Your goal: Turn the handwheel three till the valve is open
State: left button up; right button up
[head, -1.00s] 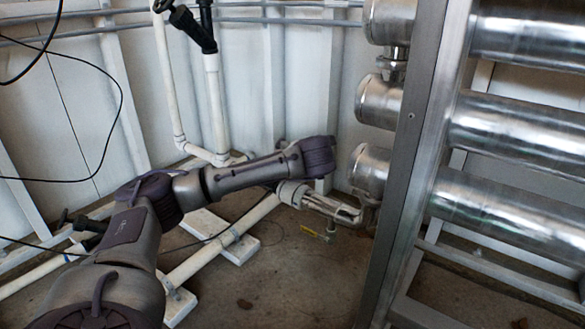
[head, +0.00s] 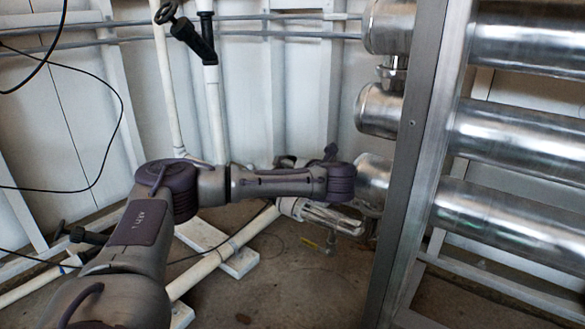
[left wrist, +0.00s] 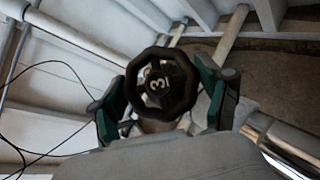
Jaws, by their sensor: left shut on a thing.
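Handwheel three (left wrist: 178,84) is a dark, many-sided wheel with a pale "3" on its hub, near the middle of the left wrist view. My left gripper (left wrist: 162,98) has one green and black finger on each side of the wheel and is shut on it. The lower edge of the wheel and the valve stem are partly hidden. In the head view my left arm reaches in from the left to the steel pipes, and its wrist hides most of the gripper and the wheel. My right gripper is not in view.
A steel post (head: 411,160) stands just right of my left wrist, with large shiny pipes (head: 510,215) behind it. Another black valve (head: 194,38) with a handwheel sits on white pipes at upper left. A black cable (head: 118,130) hangs at left.

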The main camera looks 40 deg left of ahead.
pick_arm(q)
jog(key=o, duration=1.1)
jog(key=v, duration=0.7)
jog(key=shift+d, duration=0.3)
